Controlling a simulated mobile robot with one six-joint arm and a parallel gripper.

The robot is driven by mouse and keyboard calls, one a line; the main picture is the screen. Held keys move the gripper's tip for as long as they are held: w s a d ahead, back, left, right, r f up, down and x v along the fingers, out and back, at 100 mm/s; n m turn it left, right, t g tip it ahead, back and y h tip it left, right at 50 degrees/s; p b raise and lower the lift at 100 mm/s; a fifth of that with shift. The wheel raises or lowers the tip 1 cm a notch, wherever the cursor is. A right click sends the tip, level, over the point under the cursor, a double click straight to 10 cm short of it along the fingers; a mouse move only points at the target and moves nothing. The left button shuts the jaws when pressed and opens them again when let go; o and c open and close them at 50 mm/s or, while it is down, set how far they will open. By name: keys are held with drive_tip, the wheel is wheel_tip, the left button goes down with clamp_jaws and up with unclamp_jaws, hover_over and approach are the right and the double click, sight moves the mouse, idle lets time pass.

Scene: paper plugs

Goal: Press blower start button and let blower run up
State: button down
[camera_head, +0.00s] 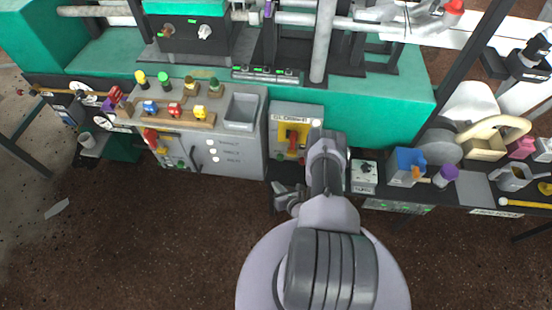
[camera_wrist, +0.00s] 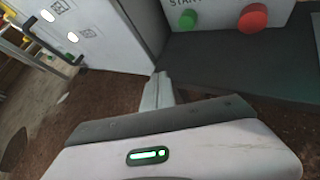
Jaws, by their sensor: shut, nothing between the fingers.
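In the wrist view a pale panel at the top edge carries a round green button (camera_wrist: 188,20) and a larger red button (camera_wrist: 252,18). Part of the word START shows above the green button; the panel's top is cut off. My gripper (camera_wrist: 160,88) is shut and empty, its tip below and left of the green button and apart from it. In the head view my gripper (camera_head: 284,196) is low in front of a grey box with a yellow plate (camera_head: 294,134).
A grey cabinet (camera_head: 227,158) with white lamps stands left of the box. A dark ledge (camera_wrist: 235,68) lies below the buttons. Right of my arm are a small white box (camera_head: 364,172) and a blue container (camera_head: 408,162). The brown floor in front is clear.

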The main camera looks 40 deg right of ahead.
sight(280, 159)
idle(0.3)
drive_tip(key=w+d+b, duration=0.1)
drive_tip(key=w+d, duration=0.1)
drive_tip(key=w+d+b, duration=0.1)
drive_tip(key=w+d, duration=0.1)
drive_tip(key=d, duration=0.1)
drive_tip(key=shift+w+d, duration=0.8)
drive_tip(key=shift+d, duration=0.05)
idle(1.5)
drive_tip(key=shift+w+d, duration=0.25)
drive_tip(key=shift+d, duration=0.05)
drive_tip(key=shift+w+d, duration=0.35)
drive_tip(key=shift+d, duration=0.05)
idle(0.8)
drive_tip(key=shift+s+a, duration=0.6)
drive_tip(key=shift+a, duration=0.1)
